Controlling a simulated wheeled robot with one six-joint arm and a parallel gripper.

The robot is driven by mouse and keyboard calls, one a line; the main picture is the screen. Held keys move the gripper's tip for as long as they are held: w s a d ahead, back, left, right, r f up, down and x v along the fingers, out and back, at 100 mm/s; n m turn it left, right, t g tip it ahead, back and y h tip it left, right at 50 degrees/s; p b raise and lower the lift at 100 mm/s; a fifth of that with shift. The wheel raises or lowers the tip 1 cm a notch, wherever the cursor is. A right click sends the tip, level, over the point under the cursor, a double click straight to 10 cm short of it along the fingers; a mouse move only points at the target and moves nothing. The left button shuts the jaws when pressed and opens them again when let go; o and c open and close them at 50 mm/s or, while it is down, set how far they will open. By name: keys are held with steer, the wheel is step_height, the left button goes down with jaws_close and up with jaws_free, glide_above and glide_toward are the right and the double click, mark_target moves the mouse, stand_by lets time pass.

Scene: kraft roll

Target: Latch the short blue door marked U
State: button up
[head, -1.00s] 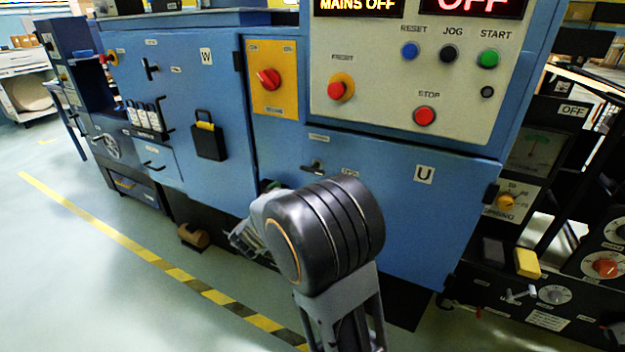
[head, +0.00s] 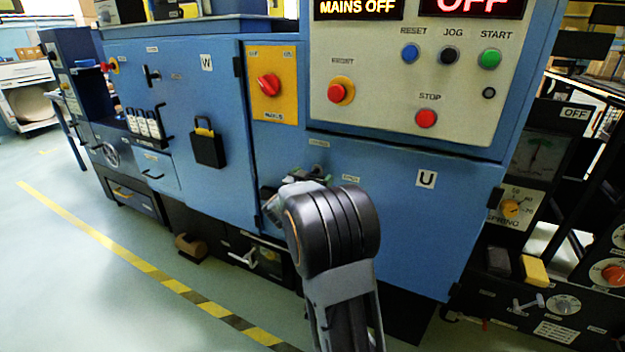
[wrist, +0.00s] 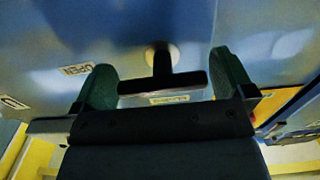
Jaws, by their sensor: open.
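The short blue door marked U (head: 400,215) is the low panel under the control panel, and it looks flush with the cabinet front. Its dark T-shaped latch handle (wrist: 162,82) shows in the wrist view, with the bar lying about level across the picture. My gripper (wrist: 163,66) is open, with one green-tipped finger on each side of the bar and a gap at both ends. In the head view my gripper (head: 303,177) is at the door's upper left, and my arm hides most of the handle there.
A label reading OPEN (wrist: 75,70) is left of the handle in the wrist view; another label (wrist: 169,99) is partly hidden by my gripper. The control panel (head: 385,90) with buttons is above the door. The tall door W (head: 190,70) with a black padlock (head: 208,148) is to the left.

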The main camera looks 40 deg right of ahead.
steer(key=c, duration=0.6)
steer(key=shift+c, duration=0.2)
steer(key=shift+r+p, duration=0.1)
steer(key=shift+p, duration=0.25)
steer(key=n+p, duration=0.1)
steer(key=p, duration=0.2)
steer(key=shift+r+n, duration=0.3)
steer(key=shift+n, duration=0.1)
steer(key=n+p, duration=0.4)
steer(key=p, duration=0.3)
steer(key=shift+s, duration=0.1)
steer(key=n+p, duration=0.6)
steer(key=p, duration=0.1)
steer(key=shift+n, duration=0.4)
steer(key=n+p, duration=0.4)
steer(key=n, duration=0.1)
steer(key=shift+n, duration=0.3)
